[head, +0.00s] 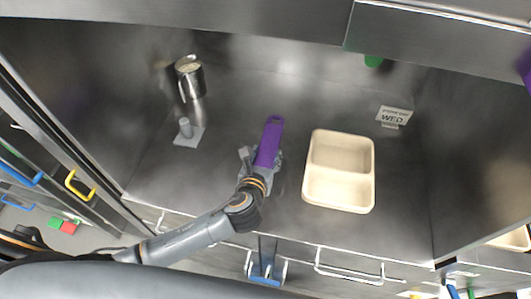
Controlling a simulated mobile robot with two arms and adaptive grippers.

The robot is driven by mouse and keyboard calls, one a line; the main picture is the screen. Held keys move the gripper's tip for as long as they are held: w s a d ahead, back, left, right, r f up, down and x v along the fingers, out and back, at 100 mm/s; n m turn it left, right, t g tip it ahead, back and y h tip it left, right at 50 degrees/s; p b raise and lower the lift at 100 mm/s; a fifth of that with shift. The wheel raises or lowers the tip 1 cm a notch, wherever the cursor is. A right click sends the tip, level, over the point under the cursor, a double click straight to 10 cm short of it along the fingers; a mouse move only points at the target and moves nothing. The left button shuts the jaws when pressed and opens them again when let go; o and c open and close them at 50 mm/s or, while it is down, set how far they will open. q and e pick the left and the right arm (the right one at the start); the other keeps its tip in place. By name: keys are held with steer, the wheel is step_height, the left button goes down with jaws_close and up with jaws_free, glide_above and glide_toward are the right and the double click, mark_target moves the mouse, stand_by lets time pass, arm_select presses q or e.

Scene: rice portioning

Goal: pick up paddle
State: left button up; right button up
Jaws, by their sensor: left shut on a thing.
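The purple paddle (270,139) extends away from my left gripper, near the middle of the steel counter. My left gripper (261,162) is shut on its near end, and the fingers hide that end. I cannot tell whether the paddle is clear of the counter.
A cream two-compartment tray (339,184) stands empty to the right of the paddle. A metal cup (189,78) with pale contents and a small grey stand (187,135) are at the left. A "WED" sign (394,116) stands at the back right. Counter around the tray is clear.

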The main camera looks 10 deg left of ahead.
arm_select(q)
steer(key=s+r+p, duration=0.1)
steer(key=r+p, duration=0.1)
steer(key=p, duration=0.1)
steer(key=s+d+r+p, duration=0.1)
steer(key=s+r+p, duration=0.1)
steer(key=r+p, duration=0.1)
steer(key=s+d+r+p, duration=0.1)
steer(key=r+p, duration=0.1)
steer(key=r, duration=0.1)
steer(key=shift+s+p, duration=0.15)
steer(key=shift+p, duration=0.25)
steer(key=s+d+r+p, duration=0.1)
steer(key=s+d+r, duration=0.2)
steer(key=s, duration=0.5)
steer(key=shift+s+d, duration=0.2)
steer(key=shift+d, duration=0.2)
arm_select(e)
step_height(320, 180, up, 11)
steer(key=shift+r, duration=0.2)
arm_select(q)
steer(key=shift+r, duration=0.1)
arm_select(e)
steer(key=shift+d, duration=0.1)
